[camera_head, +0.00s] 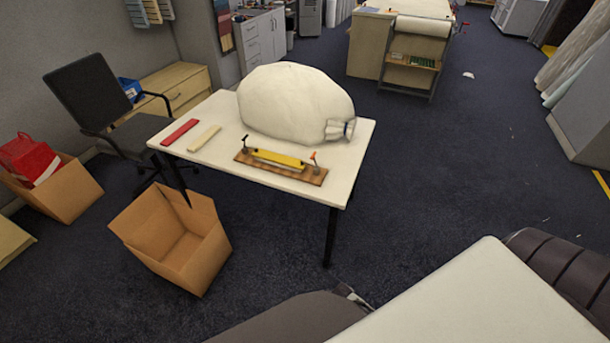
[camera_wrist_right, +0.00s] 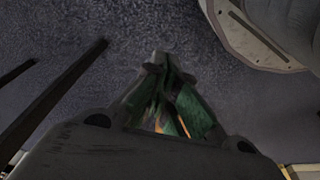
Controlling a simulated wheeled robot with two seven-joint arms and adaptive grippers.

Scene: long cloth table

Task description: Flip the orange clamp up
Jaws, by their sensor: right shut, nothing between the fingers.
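On the white table a wooden board (camera_head: 315,179) carries a yellow bar (camera_head: 279,159) with a small clamp at each end. The left clamp (camera_head: 244,146) has a dark lever with an orange-looking tip. The right clamp (camera_head: 315,162) has a reddish tip. Both levers seem to stand up, but they are too small to tell their exact position. My right gripper (camera_wrist_right: 162,95) shows in the right wrist view over dark floor, its green-sided fingers shut and empty. No clamp is visible near it. My left gripper cannot be made out in either view.
A large white sack (camera_head: 295,103) lies behind the board. A red bar (camera_head: 180,132) and a cream bar (camera_head: 204,138) lie on the table's left. An open cardboard box (camera_head: 207,262) stands on the floor in front, and a black chair (camera_head: 95,95) at the left.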

